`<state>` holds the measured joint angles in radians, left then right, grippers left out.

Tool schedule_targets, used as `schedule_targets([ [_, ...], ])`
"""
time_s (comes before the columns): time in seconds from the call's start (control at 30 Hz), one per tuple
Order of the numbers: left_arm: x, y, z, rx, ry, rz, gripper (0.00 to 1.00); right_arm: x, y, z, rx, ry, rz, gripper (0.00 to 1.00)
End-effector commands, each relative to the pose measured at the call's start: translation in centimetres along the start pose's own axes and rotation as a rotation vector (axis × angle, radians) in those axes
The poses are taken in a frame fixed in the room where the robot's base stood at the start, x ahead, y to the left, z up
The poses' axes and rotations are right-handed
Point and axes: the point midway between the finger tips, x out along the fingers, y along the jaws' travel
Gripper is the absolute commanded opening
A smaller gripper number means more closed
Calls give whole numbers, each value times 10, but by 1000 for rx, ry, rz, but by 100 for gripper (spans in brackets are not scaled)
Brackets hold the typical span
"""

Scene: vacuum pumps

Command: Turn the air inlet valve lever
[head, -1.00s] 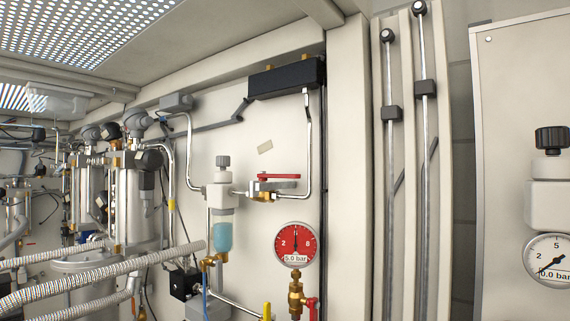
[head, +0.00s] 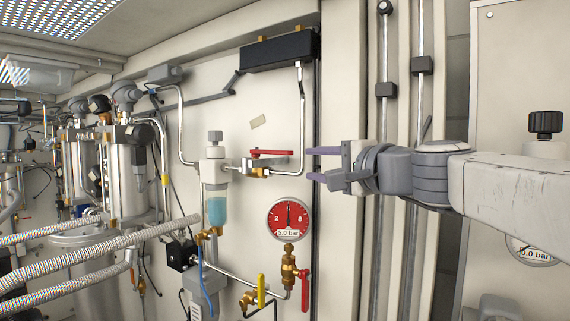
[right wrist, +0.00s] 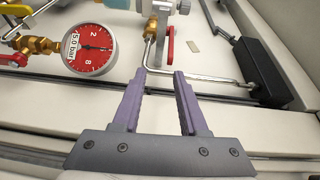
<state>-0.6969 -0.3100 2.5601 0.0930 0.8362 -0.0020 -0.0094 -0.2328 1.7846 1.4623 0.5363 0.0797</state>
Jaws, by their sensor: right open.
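A red valve lever (head: 271,152) lies level on a brass valve (head: 258,172) in the pipe right of a filter with a blue bowl (head: 216,209). In the right wrist view the red lever (right wrist: 171,42) shows beyond the fingertips. My right gripper (head: 312,164) is open and empty, to the right of this lever in the head view, fingers pointing left towards it. The right wrist view shows its two purple fingers (right wrist: 160,78) apart with nothing between them. Another red lever (head: 304,290) and a yellow lever (head: 261,290) hang upright lower down. My left gripper is not in view.
A red pressure gauge (head: 289,218) reads 5.0 bar below the level lever. A black block (head: 280,51) is above it, with a bent metal pipe (head: 301,110) running down. Corrugated hoses (head: 95,256) and metal cylinders (head: 130,175) fill the left side.

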Motion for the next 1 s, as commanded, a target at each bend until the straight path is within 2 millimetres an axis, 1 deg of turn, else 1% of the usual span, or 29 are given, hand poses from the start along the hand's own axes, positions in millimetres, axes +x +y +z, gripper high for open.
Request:
schedule_targets([
  [0.03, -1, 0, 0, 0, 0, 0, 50, -1, -10, 2, 12, -5, -24, 42],
  [0.07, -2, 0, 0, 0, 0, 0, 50, 0, -14, 3, 19, -7, -34, 42],
  [0.17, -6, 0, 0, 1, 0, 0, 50, 9, -19, 3, 27, -9, -42, 42],
  [0.27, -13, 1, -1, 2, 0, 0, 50, 25, -19, 4, 28, -10, -38, 42],
  [0.5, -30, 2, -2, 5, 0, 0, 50, 71, -21, 4, 27, -9, -37, 42],
  [0.63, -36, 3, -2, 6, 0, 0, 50, 89, -21, 3, 26, -8, -38, 42],
  [0.8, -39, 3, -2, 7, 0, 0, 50, 101, -20, 4, 23, -8, -39, 42],
  [1.0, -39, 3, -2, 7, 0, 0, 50, 102, -19, 4, 23, -7, -39, 42],
])
